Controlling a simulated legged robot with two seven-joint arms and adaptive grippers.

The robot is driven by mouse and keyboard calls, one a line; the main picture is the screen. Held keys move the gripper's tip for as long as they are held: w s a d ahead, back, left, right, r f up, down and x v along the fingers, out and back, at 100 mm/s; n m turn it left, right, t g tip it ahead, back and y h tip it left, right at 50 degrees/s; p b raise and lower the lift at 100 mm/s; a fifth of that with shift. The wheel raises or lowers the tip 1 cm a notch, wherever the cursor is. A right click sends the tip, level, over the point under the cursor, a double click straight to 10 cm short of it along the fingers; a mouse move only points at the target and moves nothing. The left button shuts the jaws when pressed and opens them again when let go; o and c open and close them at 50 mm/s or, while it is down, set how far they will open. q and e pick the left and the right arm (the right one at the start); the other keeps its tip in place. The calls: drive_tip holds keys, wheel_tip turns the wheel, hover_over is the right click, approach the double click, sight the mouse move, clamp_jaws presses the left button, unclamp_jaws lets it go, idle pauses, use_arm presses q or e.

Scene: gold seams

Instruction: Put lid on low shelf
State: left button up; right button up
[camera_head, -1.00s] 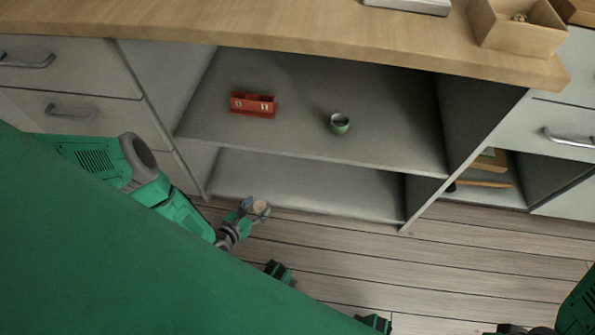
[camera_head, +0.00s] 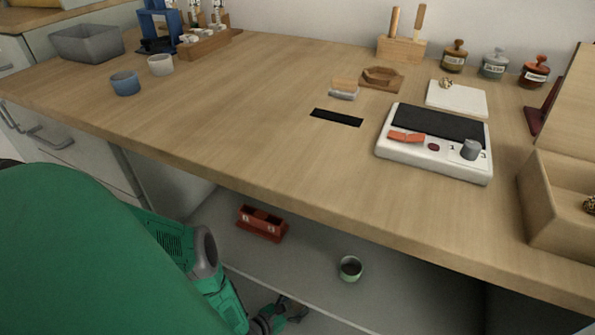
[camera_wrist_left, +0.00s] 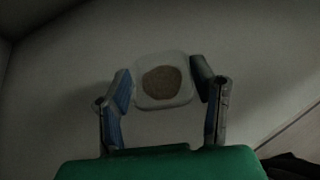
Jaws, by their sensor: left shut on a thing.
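My left gripper (camera_head: 296,311) is low at the cabinet, just below the front edge of the shelf that bears the red holder. In the left wrist view its two fingers (camera_wrist_left: 161,88) are closed on the sides of the lid (camera_wrist_left: 163,84), a pale, rounded-square piece with a brown round middle. The lid is over or against a plain grey surface (camera_wrist_left: 60,90), seemingly the low shelf; I cannot tell whether it touches. In the head view the lid cannot be made out, and the low shelf is mostly cut off by the frame. My right gripper is out of view.
The upper shelf (camera_head: 305,265) bears a red holder (camera_head: 262,222) and a green cup (camera_head: 350,268). The wooden countertop (camera_head: 240,120) overhangs above. On it are a white device (camera_head: 435,165), an open box (camera_head: 560,230), several lidded jars (camera_head: 494,64) and cups.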

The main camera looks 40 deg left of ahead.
sight(293, 310)
use_arm(q)
drive_tip(key=shift+f, duration=0.45)
wheel_tip(293, 310, down, 4)
drive_tip(key=b, duration=0.2)
drive_tip(key=shift+a+r+b, duration=0.1)
drive_tip(key=shift+a+b, duration=0.05)
drive_tip(key=shift+b, duration=0.15)
drive_tip(key=shift+a, duration=0.1)
drive_tip(key=o, duration=0.8)
drive_tip(key=shift+r, duration=0.1)
drive_tip(key=shift+s+r, duration=0.15)
drive_tip(key=shift+s, duration=0.2)
drive_tip(key=p+v, duration=0.3)
drive_tip(key=v, duration=0.8)
drive_tip(key=shift+s+p, duration=0.15)
drive_tip(key=shift+p, duration=0.2)
